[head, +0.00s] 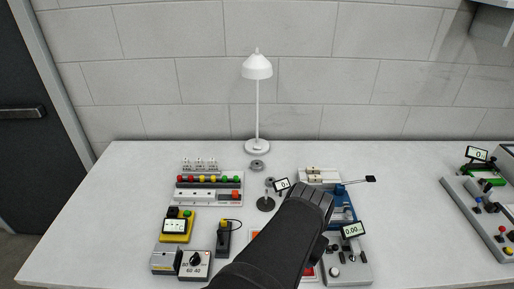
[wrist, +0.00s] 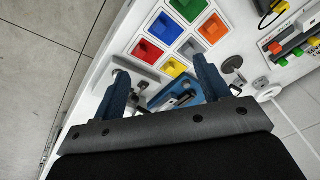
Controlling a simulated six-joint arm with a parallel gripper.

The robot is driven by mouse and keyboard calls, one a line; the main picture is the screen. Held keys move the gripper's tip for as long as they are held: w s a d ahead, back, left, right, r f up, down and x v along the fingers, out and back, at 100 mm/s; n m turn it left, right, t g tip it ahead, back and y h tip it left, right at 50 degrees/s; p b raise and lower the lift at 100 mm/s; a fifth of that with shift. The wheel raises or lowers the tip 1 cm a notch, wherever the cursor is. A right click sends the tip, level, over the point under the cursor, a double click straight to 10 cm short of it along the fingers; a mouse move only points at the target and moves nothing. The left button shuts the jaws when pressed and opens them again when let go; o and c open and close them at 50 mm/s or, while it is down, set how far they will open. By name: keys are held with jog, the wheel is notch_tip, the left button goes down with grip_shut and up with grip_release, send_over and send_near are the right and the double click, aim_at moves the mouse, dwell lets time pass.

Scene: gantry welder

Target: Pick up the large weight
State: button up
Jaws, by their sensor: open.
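Several round metal pieces stand left of my gripper in the head view: a grey disc (head: 257,165) by the lamp base, a small one (head: 270,182), and a dark wide disc (head: 266,203) with a thin upright stem. I cannot tell for sure which is the large weight. In the wrist view a disc with a stem (wrist: 232,65) lies just right of the right finger, outside the jaws, and another disc (wrist: 260,82) lies farther right. My gripper (wrist: 160,69) is open and empty above a blue device (wrist: 182,98). In the head view my arm hides its fingertips.
Coloured bins (wrist: 168,28) lie at the top of the wrist view. A white lamp (head: 257,70) stands behind the discs. A button panel (head: 208,188) is at left, and a grey meter box (head: 345,270) at front right.

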jog(key=w+d+r+n, duration=0.1)
jog(key=w, duration=0.8)
jog(key=n+t, duration=0.2)
jog(key=n, duration=0.4)
send_over(257, 162)
jog(key=s, duration=0.4)
jog(key=f, duration=0.9)
jog(key=shift+d+f, duration=0.1)
jog(key=shift+d, duration=0.15)
jog(key=shift+a+x, duration=0.15)
jog(key=shift+x, duration=1.15)
jog(key=shift+a+x, duration=0.1)
jog(key=shift+x, duration=1.2)
jog(key=shift+w, duration=0.2)
jog(key=c, duration=1.2)
